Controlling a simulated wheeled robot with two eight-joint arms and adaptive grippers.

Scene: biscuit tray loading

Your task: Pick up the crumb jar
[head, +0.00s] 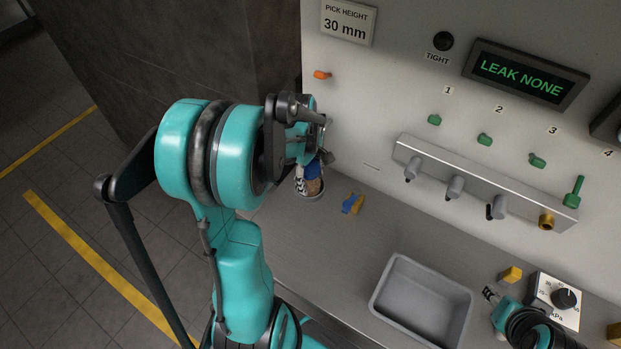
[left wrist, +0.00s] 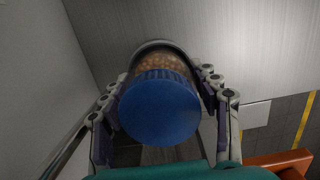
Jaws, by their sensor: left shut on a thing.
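The crumb jar (head: 313,187) has a blue lid and brown crumbs inside. It stands upright at the back left of the grey counter, partly hidden by my left arm in the head view. In the left wrist view the round blue lid of the jar (left wrist: 160,108) faces the camera. My left gripper (left wrist: 163,88) has its fingers on both sides of the jar, shut on it. In the head view my left gripper (head: 312,168) is at the jar, mostly hidden behind its own wrist. My right arm shows at the lower right, with its gripper (head: 490,294) too small to read.
A grey bin (head: 381,304) stands on the counter at front. Small blue and yellow pieces (head: 353,204) lie right of the jar. A nozzle rail (head: 480,180) juts from the back panel.

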